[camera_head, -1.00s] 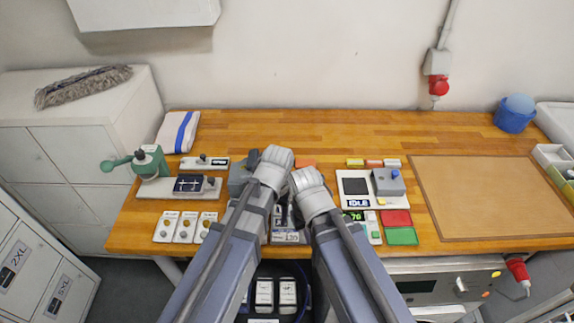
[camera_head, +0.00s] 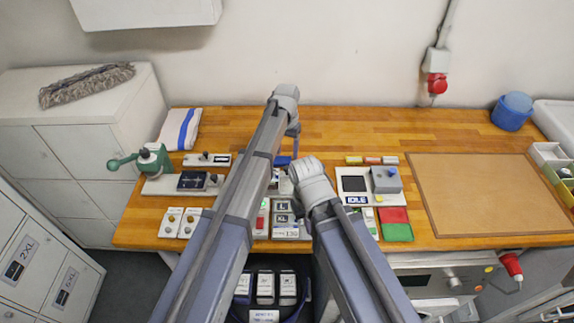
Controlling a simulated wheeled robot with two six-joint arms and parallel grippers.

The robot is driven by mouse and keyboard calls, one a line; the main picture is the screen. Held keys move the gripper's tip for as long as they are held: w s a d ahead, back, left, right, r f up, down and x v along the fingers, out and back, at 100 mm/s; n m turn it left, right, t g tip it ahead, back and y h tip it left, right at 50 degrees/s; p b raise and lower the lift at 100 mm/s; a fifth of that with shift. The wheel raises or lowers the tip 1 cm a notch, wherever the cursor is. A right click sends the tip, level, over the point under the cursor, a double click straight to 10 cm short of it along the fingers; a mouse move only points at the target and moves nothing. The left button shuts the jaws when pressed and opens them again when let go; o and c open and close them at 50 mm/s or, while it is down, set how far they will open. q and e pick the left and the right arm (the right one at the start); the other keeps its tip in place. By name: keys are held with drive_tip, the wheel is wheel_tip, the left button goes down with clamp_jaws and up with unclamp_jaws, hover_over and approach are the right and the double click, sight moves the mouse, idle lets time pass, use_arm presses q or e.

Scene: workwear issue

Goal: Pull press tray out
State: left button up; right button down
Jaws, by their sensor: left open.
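Two devices on the bench could bear the press tray. On the left, a green hand-lever press (camera_head: 152,160) stands on a pale base with a dark tray-like piece (camera_head: 192,181) beside it. On the right, a white unit has a dark square plate (camera_head: 354,184), a grey block (camera_head: 386,180) with a blue button and a display reading IDLE. My left gripper (camera_head: 294,133) is open near the bench's middle, beyond the small items and apart from both devices. My right wrist (camera_head: 311,172) is left of the white unit and hides its own fingers.
Small labelled holders (camera_head: 284,222) sit between my arms, and cards with knobs (camera_head: 182,223) lie at front left. Red (camera_head: 393,215) and green (camera_head: 397,233) pads lie at right. A brown mat (camera_head: 487,195) and blue bin (camera_head: 511,111) are farther right.

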sight(287, 168)
use_arm(q)
drive_tip(key=shift+f+b, duration=3.65)
drive_tip(key=shift+f, duration=0.2)
drive_tip(key=shift+r, duration=0.1)
drive_tip(key=shift+c, duration=0.4)
clamp_jaws()
